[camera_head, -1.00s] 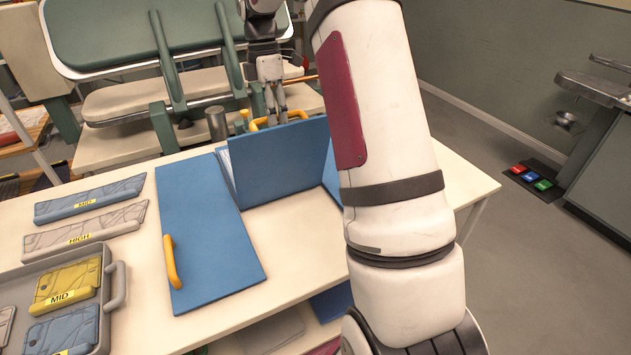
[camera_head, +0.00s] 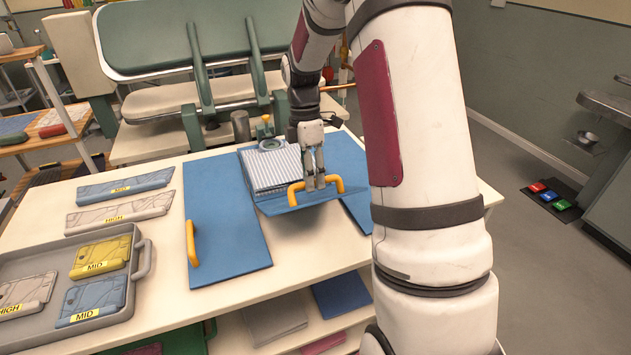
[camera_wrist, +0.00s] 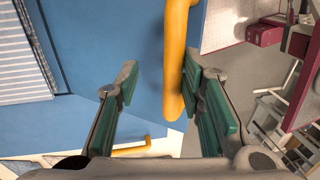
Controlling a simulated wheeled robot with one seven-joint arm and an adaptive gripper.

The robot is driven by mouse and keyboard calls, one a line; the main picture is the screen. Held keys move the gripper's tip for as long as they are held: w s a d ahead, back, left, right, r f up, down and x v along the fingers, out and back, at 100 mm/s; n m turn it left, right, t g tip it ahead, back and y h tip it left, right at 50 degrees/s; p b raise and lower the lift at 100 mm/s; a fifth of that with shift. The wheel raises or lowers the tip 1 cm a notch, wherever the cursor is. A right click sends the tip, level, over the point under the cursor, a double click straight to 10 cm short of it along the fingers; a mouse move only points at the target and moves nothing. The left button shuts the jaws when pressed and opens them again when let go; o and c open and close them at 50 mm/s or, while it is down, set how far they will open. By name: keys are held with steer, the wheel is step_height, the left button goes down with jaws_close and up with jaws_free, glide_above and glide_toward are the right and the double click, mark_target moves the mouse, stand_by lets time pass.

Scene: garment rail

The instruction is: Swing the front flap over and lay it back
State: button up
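The folding board lies on the table with a blue left panel (camera_head: 220,222) and a blue right panel (camera_head: 352,170). A folded striped garment (camera_head: 268,168) is uncovered between them. In the wrist view, the handle (camera_wrist: 177,55) passes between the fingers of my gripper (camera_wrist: 160,75), nearer the right finger, with a clear gap to the left one.
A grey tray (camera_head: 143,262) with labelled packets stands at left, and two flat labelled packs (camera_head: 118,213) lie behind it. A yellow handle (camera_head: 191,243) sits on the left panel. A padded press (camera_head: 200,45) stands behind the table. Bare tabletop shows in front of the board.

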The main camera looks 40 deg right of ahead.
steer(key=shift+s+a+f, duration=0.15)
steer(key=shift+s+f, duration=0.35)
steer(key=shift+s, duration=0.05)
steer(key=w+d+r+b, duration=0.3)
steer(key=w+r, duration=0.7)
steer(key=r, duration=0.1)
steer(key=shift+w+r+b, duration=0.2)
steer(key=shift+r+b, duration=0.05)
steer(key=shift+b, duration=0.1)
stand_by(1.3)
stand_by(0.8)
